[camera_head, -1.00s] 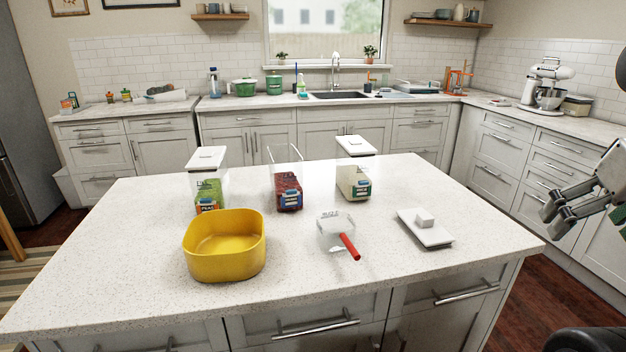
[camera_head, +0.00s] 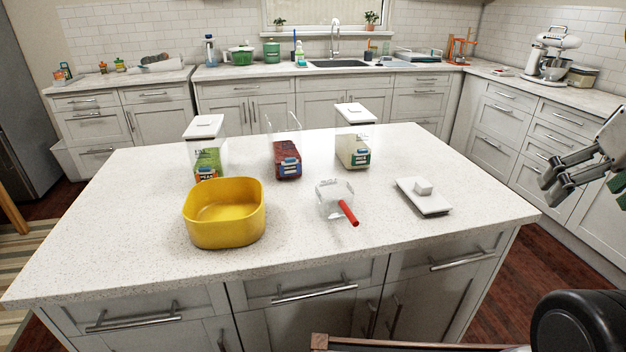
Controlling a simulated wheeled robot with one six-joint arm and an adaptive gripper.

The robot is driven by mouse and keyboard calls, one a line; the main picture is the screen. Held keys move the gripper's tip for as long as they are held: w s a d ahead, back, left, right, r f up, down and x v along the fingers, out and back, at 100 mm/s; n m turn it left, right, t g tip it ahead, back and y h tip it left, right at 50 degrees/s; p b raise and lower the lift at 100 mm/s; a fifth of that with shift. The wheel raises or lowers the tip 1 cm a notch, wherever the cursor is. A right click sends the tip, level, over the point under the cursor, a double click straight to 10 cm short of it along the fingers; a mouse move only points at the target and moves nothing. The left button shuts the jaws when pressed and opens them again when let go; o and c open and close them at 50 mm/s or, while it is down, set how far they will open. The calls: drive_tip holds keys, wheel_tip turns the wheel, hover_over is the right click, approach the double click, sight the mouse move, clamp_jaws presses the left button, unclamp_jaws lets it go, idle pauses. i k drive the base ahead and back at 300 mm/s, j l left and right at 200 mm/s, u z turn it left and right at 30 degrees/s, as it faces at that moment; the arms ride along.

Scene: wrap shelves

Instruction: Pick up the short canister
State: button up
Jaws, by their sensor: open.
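Three clear canisters stand on the island counter. The left canister (camera_head: 207,160) has a white lid and green contents, the middle canister (camera_head: 286,163) holds dark red contents and has no lid on it, and the right canister (camera_head: 354,150) has a white lid and pale contents. I cannot tell for certain which one is the short canister. A loose white lid (camera_head: 424,200) lies on the counter at the right. My gripper (camera_head: 548,191) is open and empty at the right edge of the view, well apart from the canisters and beyond the island's right side.
A wooden-edged thing (camera_head: 400,345) shows at the bottom. Back counters hold a sink, mixer and other kitchenware.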

sight(284, 132)
drive_tip(key=j, duration=0.6)
drive_tip(key=k+j, duration=0.15)
drive_tip(key=j, duration=1.1)
drive_tip(key=k, duration=0.05)
